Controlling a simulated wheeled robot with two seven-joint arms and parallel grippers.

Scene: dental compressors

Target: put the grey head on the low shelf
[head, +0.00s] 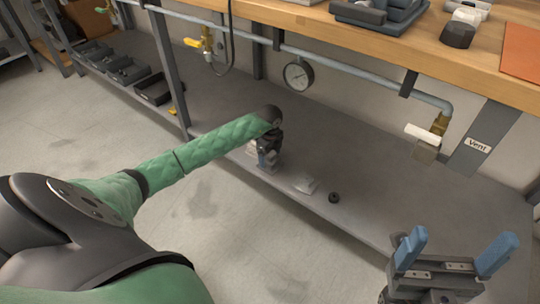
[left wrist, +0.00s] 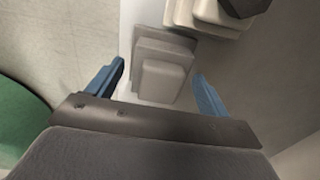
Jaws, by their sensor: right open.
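The grey head (left wrist: 163,72), a stepped grey block, shows in the left wrist view between my left gripper's fingers, near the front edge of the low shelf (head: 390,190). A gap shows between the head and the left-hand finger; contact with the other finger is unclear. My left gripper (head: 266,162) points down at the shelf in the head view and largely hides the head there. Its fingers also stand apart in the left wrist view (left wrist: 160,85). My right gripper (head: 455,258) is open and empty at the lower right, in front of the shelf.
A cream stepped stack (left wrist: 210,14) with a dark part over it lies close beyond the grey head. A light grey block (head: 305,185) and a small black piece (head: 334,197) lie on the shelf. The wooden bench (head: 360,40) overhangs it. The shelf's right part is clear.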

